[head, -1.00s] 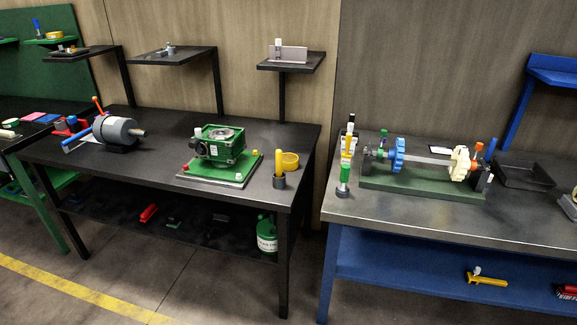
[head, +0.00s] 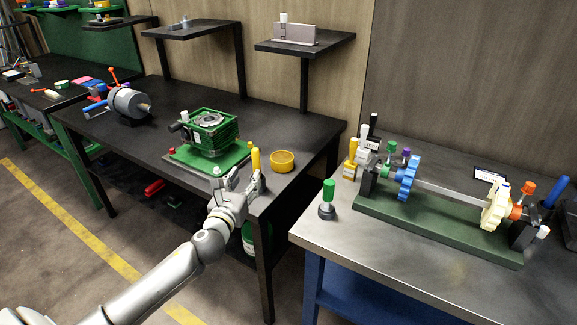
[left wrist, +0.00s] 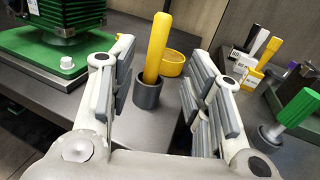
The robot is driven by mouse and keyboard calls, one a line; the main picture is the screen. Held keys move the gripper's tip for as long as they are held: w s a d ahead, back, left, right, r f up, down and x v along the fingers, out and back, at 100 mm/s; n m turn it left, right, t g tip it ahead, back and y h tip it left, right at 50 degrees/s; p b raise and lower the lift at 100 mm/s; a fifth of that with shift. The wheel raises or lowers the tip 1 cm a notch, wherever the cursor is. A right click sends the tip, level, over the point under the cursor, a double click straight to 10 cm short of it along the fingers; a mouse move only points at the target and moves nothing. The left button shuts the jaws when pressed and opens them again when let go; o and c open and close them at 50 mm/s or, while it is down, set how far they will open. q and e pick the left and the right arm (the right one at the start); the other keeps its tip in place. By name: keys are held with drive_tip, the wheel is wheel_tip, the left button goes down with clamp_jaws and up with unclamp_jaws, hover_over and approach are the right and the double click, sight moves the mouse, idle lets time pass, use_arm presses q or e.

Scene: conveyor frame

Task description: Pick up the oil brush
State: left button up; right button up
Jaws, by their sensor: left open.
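The oil brush appears to be the yellow-handled tool (head: 256,157) standing in a dark cup near the front right corner of the black table. In the left wrist view the yellow handle (left wrist: 158,45) leans slightly right, and the dark cup (left wrist: 148,94) holds its lower end. My left gripper (head: 247,180) is at the table's front edge, just in front of the cup. Its fingers are open, one on each side of the handle in the left wrist view, with visible gaps. The brush's lower end is hidden in the cup. My right gripper is not in view.
A yellow bowl (head: 282,161) stands close behind the brush. A green machine on a green base (head: 181,157) is to the left. A green-handled tool (head: 328,192) stands on the grey bench (head: 330,235) to the right, across a gap from the black table.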

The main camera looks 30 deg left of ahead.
sight(255, 161)
use_arm(q)
drive_tip(key=x, duration=0.2)
drive_tip(key=r+x, duration=0.1)
drive_tip(key=x, duration=0.1)
drive_tip(key=shift+w+a, duration=0.2)
drive_tip(key=shift+w+f, duration=0.1)
drive_tip(key=shift+w, duration=0.55)
drive_tip(key=shift+w+a+f, duration=0.1)
drive_tip(key=shift+w+a, duration=0.1)
drive_tip(key=shift+w, duration=0.15)
drive_tip(key=shift+f+x, duration=0.15)
drive_tip(key=shift+x, duration=0.9)
drive_tip(key=shift+f+x, duration=0.1)
drive_tip(key=shift+x, duration=0.9)
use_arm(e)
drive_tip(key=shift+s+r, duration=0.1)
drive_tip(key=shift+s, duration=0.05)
